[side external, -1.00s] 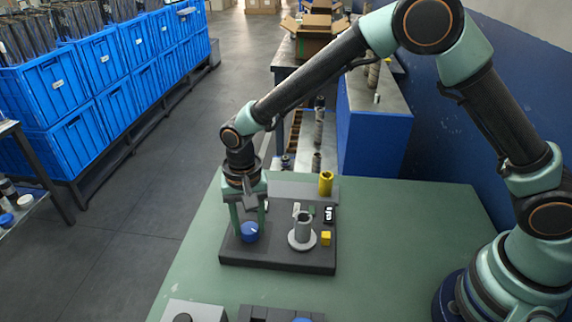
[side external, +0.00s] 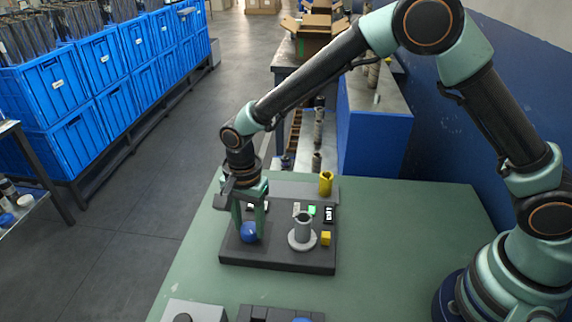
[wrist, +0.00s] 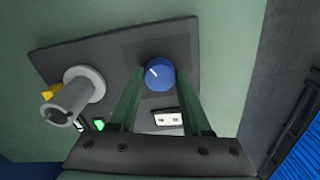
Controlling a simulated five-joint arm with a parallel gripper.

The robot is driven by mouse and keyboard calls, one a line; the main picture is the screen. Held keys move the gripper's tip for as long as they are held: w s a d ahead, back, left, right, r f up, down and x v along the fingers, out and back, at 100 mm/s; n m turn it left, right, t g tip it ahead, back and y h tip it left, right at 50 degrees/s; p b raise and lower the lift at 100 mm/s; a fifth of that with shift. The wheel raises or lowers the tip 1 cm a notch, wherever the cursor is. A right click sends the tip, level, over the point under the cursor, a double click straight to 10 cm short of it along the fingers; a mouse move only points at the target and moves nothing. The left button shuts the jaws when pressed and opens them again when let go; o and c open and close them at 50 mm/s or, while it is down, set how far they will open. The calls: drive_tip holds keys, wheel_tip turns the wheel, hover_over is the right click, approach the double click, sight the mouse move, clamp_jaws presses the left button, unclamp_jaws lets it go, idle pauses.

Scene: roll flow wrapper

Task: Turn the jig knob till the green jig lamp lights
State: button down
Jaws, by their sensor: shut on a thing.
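The blue jig knob (side external: 249,232) stands at the left of the dark jig plate (side external: 275,261). It also shows in the wrist view (wrist: 159,74), with a white mark pointing to the upper left there. My gripper (side external: 249,236) points down over the knob and is shut on it, one finger at each side. The jig lamp (side external: 312,210) glows green behind the grey post, and it shows lit in the wrist view (wrist: 99,124).
A grey flanged post (side external: 302,232) stands right of the knob, with a small yellow block (side external: 326,238) beside it. A yellow cylinder (side external: 326,183) stands at the back right. The green table (side external: 410,240) is clear to the right.

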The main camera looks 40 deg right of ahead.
sight(250, 227)
drive_tip(key=shift+r, duration=0.1)
drive_tip(key=shift+c, duration=1.8)
unclamp_jaws()
wheel_tip(250, 227, up, 12)
drive_tip(key=shift+d+r, duration=0.1)
drive_tip(key=s+d+r+n+t, duration=0.2)
drive_tip(key=s+d+r+n, duration=0.1)
drive_tip(key=d, duration=0.4)
drive_tip(key=s+d+r+n+t, duration=0.1)
drive_tip(key=s+d+r+n, duration=0.2)
drive_tip(key=s+d+n, duration=0.2)
drive_tip(key=s+d+r+n+t, duration=0.2)
drive_tip(key=s+d+n, duration=0.2)
drive_tip(key=d, duration=0.5)
drive_tip(key=shift+s+d+r+t, duration=0.25)
drive_tip(key=shift+d+r+t, duration=0.05)
drive_tip(key=shift+d+r, duration=0.1)
